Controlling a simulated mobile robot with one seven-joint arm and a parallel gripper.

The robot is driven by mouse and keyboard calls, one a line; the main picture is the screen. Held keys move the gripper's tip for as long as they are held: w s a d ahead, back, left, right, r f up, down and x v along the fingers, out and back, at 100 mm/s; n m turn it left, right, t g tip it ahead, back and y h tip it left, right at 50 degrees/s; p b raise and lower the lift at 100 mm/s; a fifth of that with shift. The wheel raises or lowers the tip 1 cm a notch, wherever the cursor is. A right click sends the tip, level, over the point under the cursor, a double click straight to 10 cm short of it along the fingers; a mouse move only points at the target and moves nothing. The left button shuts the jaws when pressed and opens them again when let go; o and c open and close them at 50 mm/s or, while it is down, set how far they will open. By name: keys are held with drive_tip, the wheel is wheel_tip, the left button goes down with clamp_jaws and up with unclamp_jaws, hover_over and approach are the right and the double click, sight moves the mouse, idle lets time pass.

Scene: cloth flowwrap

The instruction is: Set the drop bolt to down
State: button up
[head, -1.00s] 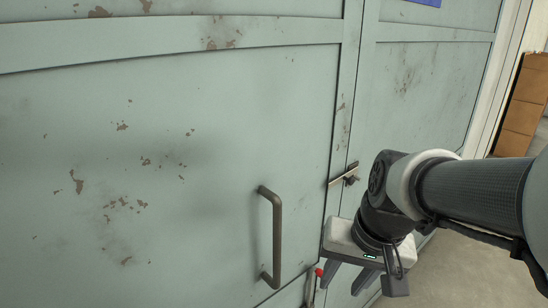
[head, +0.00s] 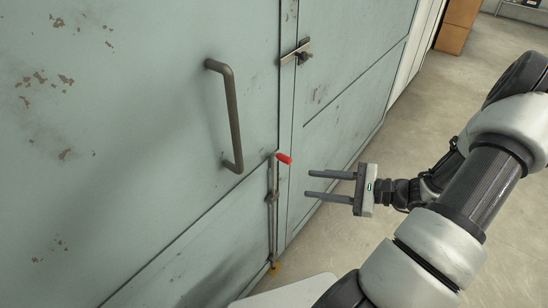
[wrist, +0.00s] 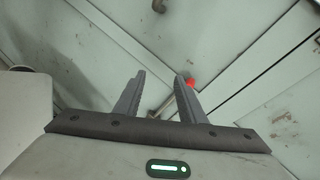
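The drop bolt (head: 273,215) is a thin upright metal rod on the lower edge of the left door leaf. Its red-tipped handle (head: 284,158) sticks out at the top, and the rod's foot is near a yellow floor piece (head: 274,267). My gripper (head: 309,185) is open and empty, its fingers pointing left, just right of and slightly below the red handle and apart from it. In the wrist view the red tip (wrist: 191,83) shows beside the right finger, which partly hides it.
A large door handle (head: 232,117) is up and left of the bolt. A small latch (head: 297,53) crosses the door seam above. Cardboard boxes (head: 460,25) stand at the far back. The concrete floor right of the doors is clear.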

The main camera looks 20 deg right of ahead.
sight(285, 160)
drive_tip(key=d+f+m+t+h, duration=0.2)
drive_tip(key=d+f+m+t, duration=0.2)
drive_tip(key=d+m+t, duration=0.15)
drive_tip(key=shift+n, duration=0.25)
drive_tip(key=b+x, duration=0.1)
drive_tip(key=x, duration=1.6)
drive_tip(key=shift+w, duration=0.45)
clamp_jaws()
